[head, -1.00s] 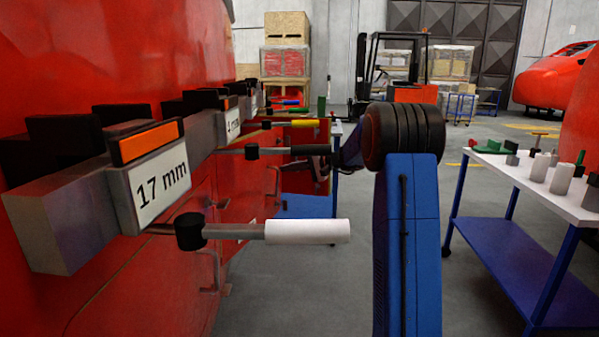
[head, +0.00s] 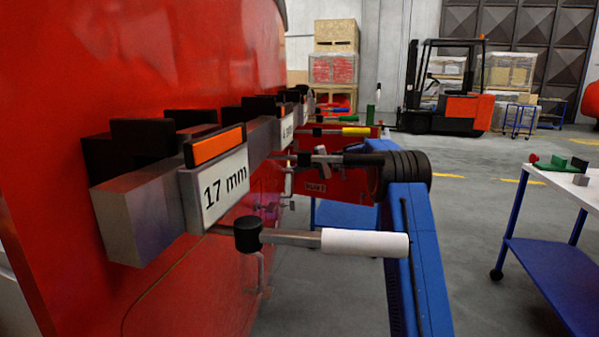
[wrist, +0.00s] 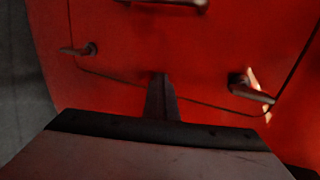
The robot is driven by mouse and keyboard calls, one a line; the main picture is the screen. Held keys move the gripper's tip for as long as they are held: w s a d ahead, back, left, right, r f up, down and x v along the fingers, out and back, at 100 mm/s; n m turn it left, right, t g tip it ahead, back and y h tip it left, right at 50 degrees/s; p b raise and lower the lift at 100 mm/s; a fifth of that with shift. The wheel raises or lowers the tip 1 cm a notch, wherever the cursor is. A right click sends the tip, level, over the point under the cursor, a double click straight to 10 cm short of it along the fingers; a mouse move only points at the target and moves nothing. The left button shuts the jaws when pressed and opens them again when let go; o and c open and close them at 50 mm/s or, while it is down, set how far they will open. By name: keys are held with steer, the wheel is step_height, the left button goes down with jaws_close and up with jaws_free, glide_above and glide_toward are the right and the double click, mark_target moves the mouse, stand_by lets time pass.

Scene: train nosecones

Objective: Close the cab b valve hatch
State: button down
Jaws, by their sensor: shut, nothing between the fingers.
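In the head view, a red hatch panel (head: 340,182) with a small dark label stands out from the red cab side, beyond the levers. It looks swung open. I cannot read the label surely. My gripper shows in the wrist view (wrist: 161,80) as narrow dark fingers, shut and empty, pointing at a red surface (wrist: 130,50). That surface has a thin dark seam, a handle at left (wrist: 78,49) and a handle at right (wrist: 250,90). I cannot tell whether the fingertips touch it. In the head view, the gripper is small and partly hidden by a black-gripped lever (head: 350,159).
A white-gripped lever (head: 365,243) and the 17 mm block (head: 215,190) jut from the cab side in front. A white-topped blue trolley (head: 555,180) stands at right. A forklift (head: 445,95) is at the back.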

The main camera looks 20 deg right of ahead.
steer(key=shift+w+a, duration=0.15)
steer(key=shift+a, duration=0.25)
steer(key=shift+d+r, duration=0.1)
